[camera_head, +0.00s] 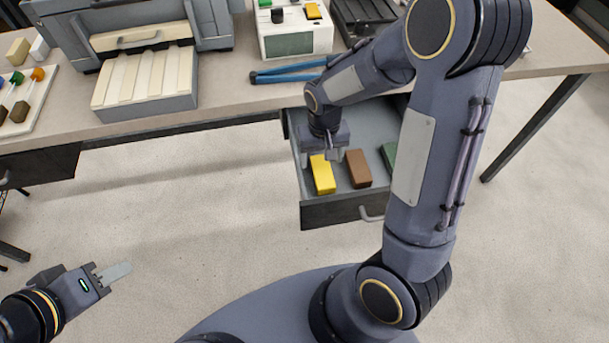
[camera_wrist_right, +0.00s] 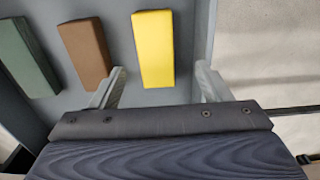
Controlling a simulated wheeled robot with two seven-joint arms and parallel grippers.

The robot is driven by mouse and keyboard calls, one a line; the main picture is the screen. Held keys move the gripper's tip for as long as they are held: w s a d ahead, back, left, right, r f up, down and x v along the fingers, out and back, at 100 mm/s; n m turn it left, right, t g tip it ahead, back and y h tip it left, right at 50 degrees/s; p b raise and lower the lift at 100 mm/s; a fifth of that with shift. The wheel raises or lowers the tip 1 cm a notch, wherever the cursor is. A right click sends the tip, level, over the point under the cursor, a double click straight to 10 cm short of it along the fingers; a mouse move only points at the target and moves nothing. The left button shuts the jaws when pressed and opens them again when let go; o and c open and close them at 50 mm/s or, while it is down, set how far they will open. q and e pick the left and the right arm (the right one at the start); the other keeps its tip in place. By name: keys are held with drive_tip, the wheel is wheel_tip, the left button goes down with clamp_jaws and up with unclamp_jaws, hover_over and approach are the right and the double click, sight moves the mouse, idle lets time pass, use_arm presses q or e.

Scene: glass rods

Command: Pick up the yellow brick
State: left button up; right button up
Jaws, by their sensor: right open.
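The yellow brick (camera_head: 322,176) lies in the open drawer, at the left of a row of bricks. In the right wrist view the yellow brick (camera_wrist_right: 153,50) is upper centre, between the lines of my two fingers. My right gripper (camera_head: 322,154) is open and empty over the drawer, by the brick's far end; its fingers also show in the wrist view (camera_wrist_right: 158,86). I cannot tell the exact gap between fingertips and brick. My left gripper (camera_head: 112,272) is far off at lower left, over the floor, with nothing visible in it.
A brown brick (camera_head: 358,168) and a partly hidden green brick (camera_head: 390,158) lie in the same drawer (camera_head: 345,212). Its walls stand close to the yellow brick. Above is the desk (camera_head: 250,100) with a grey machine, blue-handled tool (camera_head: 285,76) and white box (camera_head: 296,40).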

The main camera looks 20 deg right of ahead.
sight(323, 170)
drive_tip(key=f, duration=0.7)
drive_tip(key=shift+d, duration=0.3)
drive_tip(key=shift+r, duration=0.1)
drive_tip(key=c, duration=1.2)
